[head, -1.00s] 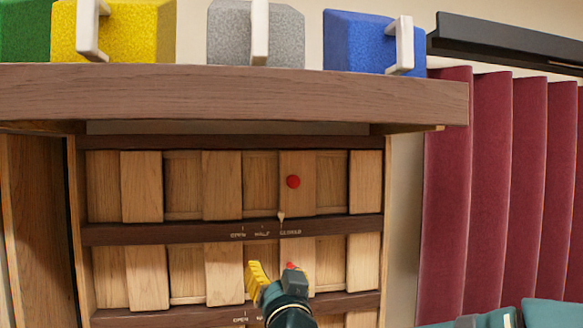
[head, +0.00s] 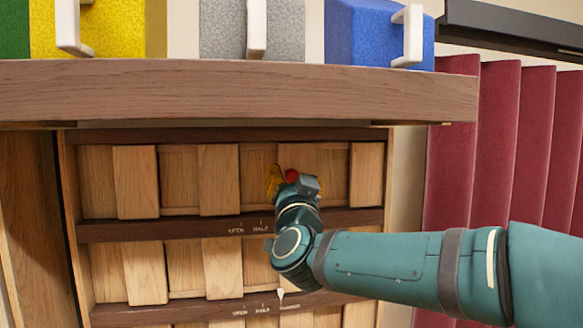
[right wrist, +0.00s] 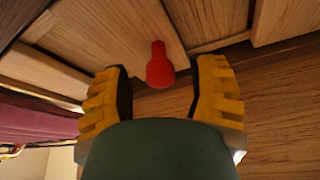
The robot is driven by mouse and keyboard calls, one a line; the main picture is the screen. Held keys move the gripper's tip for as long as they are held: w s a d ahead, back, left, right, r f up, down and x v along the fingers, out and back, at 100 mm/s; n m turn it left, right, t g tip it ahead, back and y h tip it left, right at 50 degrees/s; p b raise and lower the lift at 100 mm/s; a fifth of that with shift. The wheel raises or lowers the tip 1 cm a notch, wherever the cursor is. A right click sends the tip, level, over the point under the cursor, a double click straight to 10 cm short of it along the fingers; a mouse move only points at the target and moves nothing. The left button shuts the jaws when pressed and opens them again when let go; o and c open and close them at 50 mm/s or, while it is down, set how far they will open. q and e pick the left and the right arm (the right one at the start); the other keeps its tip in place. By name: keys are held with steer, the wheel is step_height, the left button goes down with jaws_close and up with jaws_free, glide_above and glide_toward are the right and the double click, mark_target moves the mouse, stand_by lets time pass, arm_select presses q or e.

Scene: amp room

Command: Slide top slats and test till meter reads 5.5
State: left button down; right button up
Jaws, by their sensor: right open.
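The top slats (head: 219,180) are upright wooden boards in the upper row of the wall panel. A red knob (head: 291,176) stands out from one slat at the right of this row. My right gripper (head: 290,182) is in front of that slat and hides part of it. In the right wrist view the red knob (right wrist: 160,66) is between the two open yellow fingers (right wrist: 160,88), with gaps on both sides. No meter is in view. My left gripper is not in view.
A dark rail (head: 150,229) with position labels runs below the top row, and a lower slat row (head: 223,268) is under it. A thick wooden shelf (head: 230,90) overhangs above. Yellow, grey and blue blocks with white handles sit on it. Dark red pleated panels (head: 498,140) are at right.

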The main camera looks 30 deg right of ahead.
steer(key=shift+x, duration=1.5)
steer(key=c, duration=0.9)
steer(key=shift+w, duration=0.1)
jaws_close()
